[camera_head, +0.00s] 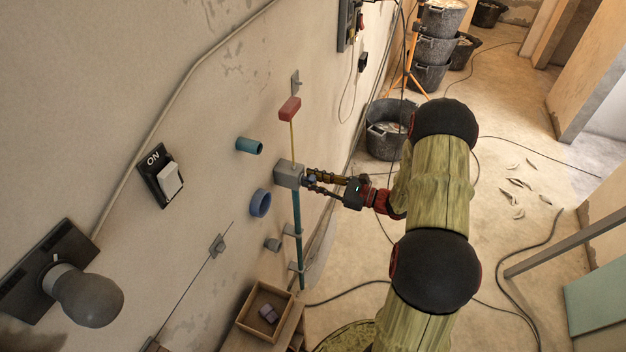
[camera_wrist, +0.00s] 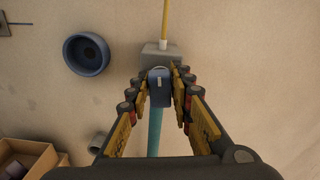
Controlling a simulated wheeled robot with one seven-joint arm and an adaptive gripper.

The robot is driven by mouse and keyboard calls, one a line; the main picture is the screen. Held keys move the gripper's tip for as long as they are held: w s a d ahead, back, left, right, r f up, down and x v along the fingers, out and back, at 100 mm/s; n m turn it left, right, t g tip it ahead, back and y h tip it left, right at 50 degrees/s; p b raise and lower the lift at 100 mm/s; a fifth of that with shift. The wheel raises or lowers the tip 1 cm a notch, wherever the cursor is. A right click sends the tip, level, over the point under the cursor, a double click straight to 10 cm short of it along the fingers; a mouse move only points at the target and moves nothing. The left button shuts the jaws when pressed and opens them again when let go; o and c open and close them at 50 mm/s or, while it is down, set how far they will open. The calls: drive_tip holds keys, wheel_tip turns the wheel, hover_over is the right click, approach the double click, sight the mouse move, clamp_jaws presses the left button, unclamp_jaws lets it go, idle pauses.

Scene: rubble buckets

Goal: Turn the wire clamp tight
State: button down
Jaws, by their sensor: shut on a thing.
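The wire clamp is a grey block (camera_head: 289,175) on the wall, between a thin yellow wire (camera_head: 292,140) above and a teal pipe (camera_head: 297,215) below. In the wrist view the grey block (camera_wrist: 162,54) is at the top centre, with a small blue-grey knob (camera_wrist: 158,84) in front of it. My gripper (camera_head: 309,181) reaches the block from the right. In the wrist view my gripper (camera_wrist: 159,88) has its fingers on both sides of the knob, shut on it. The fingers hide the knob's sides.
A red block (camera_head: 290,109) sits at the wire's top. A teal tube (camera_head: 249,146), a blue ring (camera_head: 260,203) and an ON switch (camera_head: 164,182) are on the wall nearby. A wooden box (camera_head: 246,325) is below. Buckets (camera_head: 380,142) stand on the floor behind; cables cross the floor.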

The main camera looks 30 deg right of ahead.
drive_tip(key=m+p, duration=0.1)
drive_tip(key=p, duration=0.1)
drive_tip(key=m+p, duration=0.2)
drive_tip(key=shift+d+r, duration=0.1)
drive_tip(key=shift+r, duration=0.15)
drive_tip(key=m+p, duration=0.2)
drive_tip(key=m, duration=0.1)
drive_tip(key=m+p, duration=0.3)
drive_tip(key=shift+w+d+f, duration=0.1)
drive_tip(key=shift+w+f, duration=0.05)
drive_tip(key=m+p, duration=0.3)
drive_tip(key=m, duration=0.2)
drive_tip(key=shift+d+f+p, duration=0.1)
drive_tip(key=shift+f+p, duration=0.05)
drive_tip(key=shift+p, duration=0.25)
drive_tip(key=shift+f+m+p, duration=0.15)
drive_tip(key=shift+m+p, duration=0.4)
drive_tip(key=shift+m, duration=0.8)
drive_tip(key=shift+f+m+p, duration=0.1)
drive_tip(key=shift+m+p, duration=0.4)
drive_tip(key=shift+m, duration=0.85)
drive_tip(key=c, duration=1.7)
unclamp_jaws()
drive_tip(key=shift+o, duration=0.3)
